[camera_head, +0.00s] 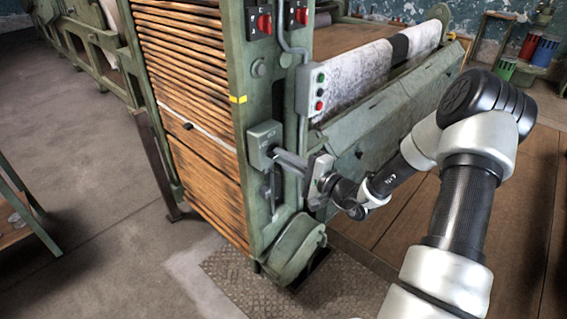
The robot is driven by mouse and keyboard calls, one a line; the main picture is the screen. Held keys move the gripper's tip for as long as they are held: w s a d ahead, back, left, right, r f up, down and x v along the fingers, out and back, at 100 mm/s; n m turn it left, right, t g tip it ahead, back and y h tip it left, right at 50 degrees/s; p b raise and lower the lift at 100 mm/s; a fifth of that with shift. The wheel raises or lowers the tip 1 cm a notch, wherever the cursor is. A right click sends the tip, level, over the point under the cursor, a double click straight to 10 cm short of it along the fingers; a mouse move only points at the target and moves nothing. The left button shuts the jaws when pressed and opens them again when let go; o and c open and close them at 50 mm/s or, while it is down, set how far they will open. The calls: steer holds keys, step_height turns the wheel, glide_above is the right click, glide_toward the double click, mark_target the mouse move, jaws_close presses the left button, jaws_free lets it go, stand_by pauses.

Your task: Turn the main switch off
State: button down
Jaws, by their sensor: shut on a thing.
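A grey-green switch box (264,139) with small lettering is mounted on the green end frame of the machine, and I take it for the main switch. My gripper (286,157) reaches in from the right and is shut at the front of this box, on what looks like its handle. The handle is mostly hidden by the gripper, so its exact angle cannot be told. The lettering is too small to read.
Two black switches with red knobs (264,24) sit higher on the frame. A button box (316,91) with green and red buttons hangs above my gripper. A conduit runs beside it. A green guard (298,250) bulges below. Open floor lies left.

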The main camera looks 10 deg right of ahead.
steer(key=shift+f+n+b, duration=0.1)
steer(key=shift+n+b, duration=0.6)
steer(key=shift+n, duration=0.2)
steer(key=c, duration=1.8)
jaws_free()
steer(key=p+v, duration=0.1)
steer(key=v, duration=1.6)
steer(key=shift+s+d+p, duration=0.15)
steer(key=shift+p, duration=0.2)
